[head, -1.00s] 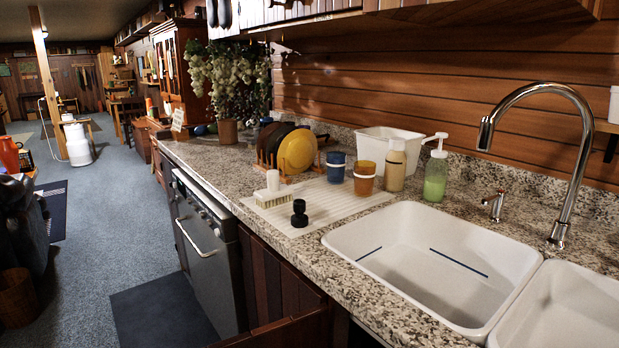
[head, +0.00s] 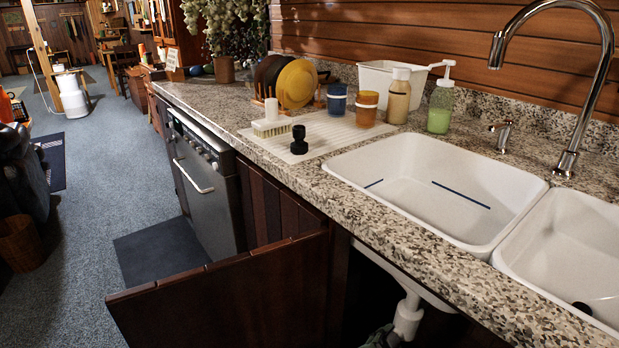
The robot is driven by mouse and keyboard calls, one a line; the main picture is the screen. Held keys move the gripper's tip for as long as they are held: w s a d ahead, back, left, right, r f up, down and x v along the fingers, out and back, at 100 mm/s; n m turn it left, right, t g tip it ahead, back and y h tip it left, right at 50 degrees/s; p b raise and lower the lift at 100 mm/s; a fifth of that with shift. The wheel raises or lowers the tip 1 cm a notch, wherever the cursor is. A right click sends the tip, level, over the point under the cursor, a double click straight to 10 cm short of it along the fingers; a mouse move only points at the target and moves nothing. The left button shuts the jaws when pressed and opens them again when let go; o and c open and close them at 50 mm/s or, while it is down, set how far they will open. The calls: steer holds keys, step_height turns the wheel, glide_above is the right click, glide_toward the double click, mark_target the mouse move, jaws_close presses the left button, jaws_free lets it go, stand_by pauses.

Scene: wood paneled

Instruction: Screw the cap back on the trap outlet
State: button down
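A white drain pipe (head: 408,314) hangs below the sink inside the open cabinet, at the bottom of the head view. It runs down out of the frame, so the trap's lower part and its outlet are hidden. I cannot make out a cap on it. My gripper is not in view.
The cabinet door (head: 230,300) stands open, jutting left over the floor. Brush (head: 271,122), cups (head: 367,108) and bottles (head: 397,97) stand on the counter. A grey-green item (head: 378,338) shows beneath the pipe.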

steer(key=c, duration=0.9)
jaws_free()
